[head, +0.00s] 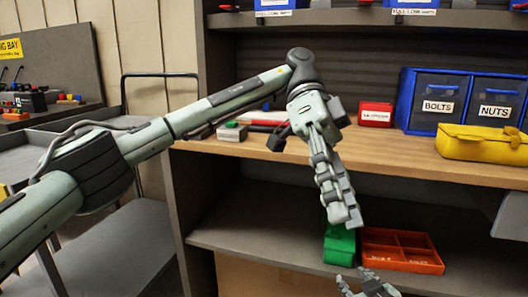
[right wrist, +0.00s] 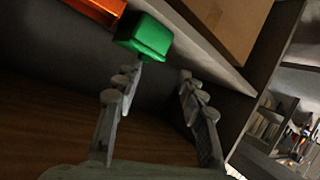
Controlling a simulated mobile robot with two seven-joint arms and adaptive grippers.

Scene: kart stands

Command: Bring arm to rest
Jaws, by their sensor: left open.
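My left arm (head: 150,138) reaches in from the left in the head view and bends down at the wrist in front of the wooden shelf. My left gripper (head: 346,214) hangs open and empty in front of the shelf edge, with its fingers seen nearly edge-on. My right gripper (head: 366,284) shows only at the bottom edge of the head view. In the right wrist view my right gripper (right wrist: 160,76) has its two fingers spread apart with nothing between them. A green box (right wrist: 145,38) lies beyond the fingertips.
The green box (head: 339,246) and an orange divided tray (head: 402,251) sit on the lower shelf. Blue drawer bins (head: 435,101), a yellow case (head: 480,145) and a red box (head: 376,113) stand on the wooden shelf (head: 400,155). A grey cart (head: 120,250) stands left.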

